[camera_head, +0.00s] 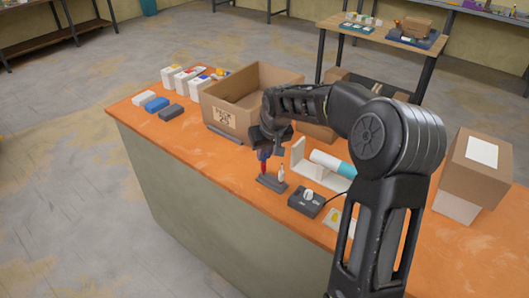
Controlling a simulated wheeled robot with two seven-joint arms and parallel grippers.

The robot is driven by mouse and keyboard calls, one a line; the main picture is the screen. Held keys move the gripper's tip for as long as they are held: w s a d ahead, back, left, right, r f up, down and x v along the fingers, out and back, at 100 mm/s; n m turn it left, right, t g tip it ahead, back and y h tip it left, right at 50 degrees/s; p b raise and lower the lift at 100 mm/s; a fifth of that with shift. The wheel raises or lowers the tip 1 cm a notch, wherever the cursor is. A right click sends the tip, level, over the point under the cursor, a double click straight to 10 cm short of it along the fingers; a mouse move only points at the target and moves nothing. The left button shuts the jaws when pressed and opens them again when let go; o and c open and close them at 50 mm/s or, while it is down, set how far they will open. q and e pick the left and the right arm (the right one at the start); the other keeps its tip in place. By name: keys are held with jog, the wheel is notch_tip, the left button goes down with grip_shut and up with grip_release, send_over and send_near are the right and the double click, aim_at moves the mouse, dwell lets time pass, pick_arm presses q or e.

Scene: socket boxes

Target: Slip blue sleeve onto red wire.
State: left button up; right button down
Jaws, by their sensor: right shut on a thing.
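My right gripper (266,150) points down over the front of the orange bench. The two are in line and look upright; whether one is around the other is too small to tell. Below them is a dark grey block (271,184), with a white pointed piece (281,173) standing on it to the right. My left gripper is not in view.
An open cardboard box (222,118) stands behind-left. A white stand with a white-and-teal cylinder (332,164) and a black box with a knob (306,203) are to the right. Blue (157,104) and grey blocks lie at left. A closed carton (474,166) is far right.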

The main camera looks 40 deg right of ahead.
jog(key=c, duration=1)
grip_release()
jog(key=shift+o, duration=0.2)
jog(key=shift+r, duration=0.1)
notch_tip(320, 180, up, 7)
jog(key=p, duration=0.5)
jog(key=shift+r, duration=0.2)
